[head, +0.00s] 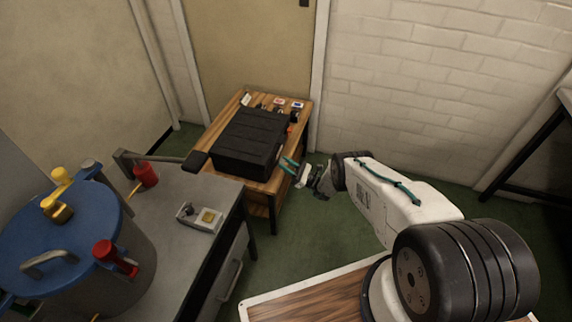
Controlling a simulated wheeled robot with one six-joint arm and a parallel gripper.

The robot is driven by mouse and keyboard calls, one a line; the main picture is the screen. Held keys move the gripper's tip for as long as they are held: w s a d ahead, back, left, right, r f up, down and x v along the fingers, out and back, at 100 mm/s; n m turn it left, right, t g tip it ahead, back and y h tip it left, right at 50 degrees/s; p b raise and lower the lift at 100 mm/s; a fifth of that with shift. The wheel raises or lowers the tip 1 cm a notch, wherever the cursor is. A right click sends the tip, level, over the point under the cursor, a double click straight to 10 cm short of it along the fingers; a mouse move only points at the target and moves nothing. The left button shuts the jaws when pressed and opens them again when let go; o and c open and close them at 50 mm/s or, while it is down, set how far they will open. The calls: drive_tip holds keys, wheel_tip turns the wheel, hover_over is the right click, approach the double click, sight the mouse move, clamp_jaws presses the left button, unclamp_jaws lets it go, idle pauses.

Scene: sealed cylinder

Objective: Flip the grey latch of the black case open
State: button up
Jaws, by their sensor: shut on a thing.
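The black case (250,140) lies closed on a small wooden table (239,104), its ribbed lid facing up. My gripper (285,164), with thin teal fingers, reaches in from the right and meets the case's right side. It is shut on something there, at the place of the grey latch. The latch itself is too small and too covered by the fingers to make out clearly.
Small items, including a red box (279,101), lie behind the case. A grey bench (170,250) stands front left with a blue-lidded cylinder (95,222), a red mug-like object (145,175) and a small device (200,217). Green floor (300,240) is clear between bench and arm.

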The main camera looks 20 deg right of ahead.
idle(0.3)
drive_tip(key=o, duration=1)
drive_tip(key=shift+r, duration=0.1)
